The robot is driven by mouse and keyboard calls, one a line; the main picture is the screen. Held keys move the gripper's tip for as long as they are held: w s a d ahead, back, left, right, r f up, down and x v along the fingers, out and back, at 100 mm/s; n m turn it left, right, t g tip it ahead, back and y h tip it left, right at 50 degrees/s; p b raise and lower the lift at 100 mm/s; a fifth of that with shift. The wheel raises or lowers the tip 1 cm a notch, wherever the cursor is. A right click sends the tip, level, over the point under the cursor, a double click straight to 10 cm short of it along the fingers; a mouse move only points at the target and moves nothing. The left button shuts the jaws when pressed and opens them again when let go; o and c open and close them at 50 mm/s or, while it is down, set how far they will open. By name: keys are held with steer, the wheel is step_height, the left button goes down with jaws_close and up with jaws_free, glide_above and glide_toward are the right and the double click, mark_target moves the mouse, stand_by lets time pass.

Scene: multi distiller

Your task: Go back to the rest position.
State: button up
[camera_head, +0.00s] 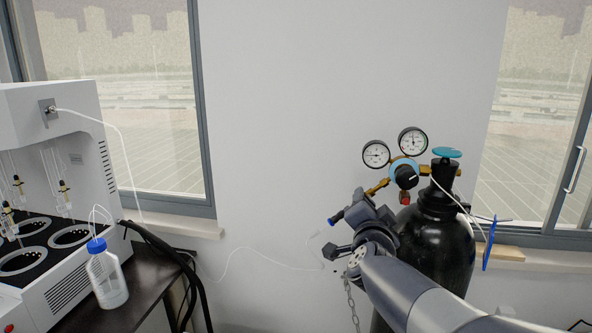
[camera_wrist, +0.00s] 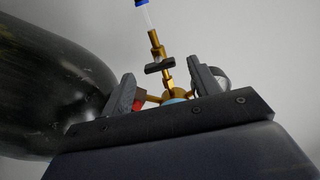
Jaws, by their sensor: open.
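My gripper (camera_wrist: 163,76) is open in the wrist view, its two dark fingers apart at the lower middle. A brass valve stem (camera_wrist: 157,42) with a dark cross handle and a blue tip shows between and beyond the fingers. I cannot tell whether the fingers touch it. In the head view my gripper (camera_head: 372,203) is at the end of my grey arm, just below the gas regulator (camera_head: 404,173) and left of the black gas cylinder (camera_head: 441,235). My arm hides part of the cylinder. The cylinder also fills the left of the wrist view (camera_wrist: 50,85).
Two round gauges (camera_head: 376,154) and a teal cylinder knob (camera_head: 447,152) stand above my gripper. A chain (camera_head: 352,305) and a thin white tube (camera_head: 245,250) hang near the wall. A white distiller (camera_head: 50,130) and a capped bottle (camera_head: 106,275) are at left. The middle wall area is clear.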

mark_target(370, 197)
steer(key=w, duration=0.1)
steer(key=w+p, duration=0.1)
steer(key=w, duration=0.1)
steer(key=shift+w+d+r+n, duration=0.15)
steer(key=shift+d+r+n, duration=0.1)
steer(key=shift+d+n, duration=0.05)
steer(key=shift+n+p, duration=0.6)
steer(key=shift+p, duration=0.5)
steer(key=s+a+m+t+h+b, duration=0.1)
steer(key=s+h+b, duration=0.1)
steer(key=s+b, duration=0.5)
steer(key=v, duration=0.3)
steer(key=shift+s+d, duration=0.15)
steer(key=shift+s, duration=0.25)
steer(key=shift+b, duration=0.6)
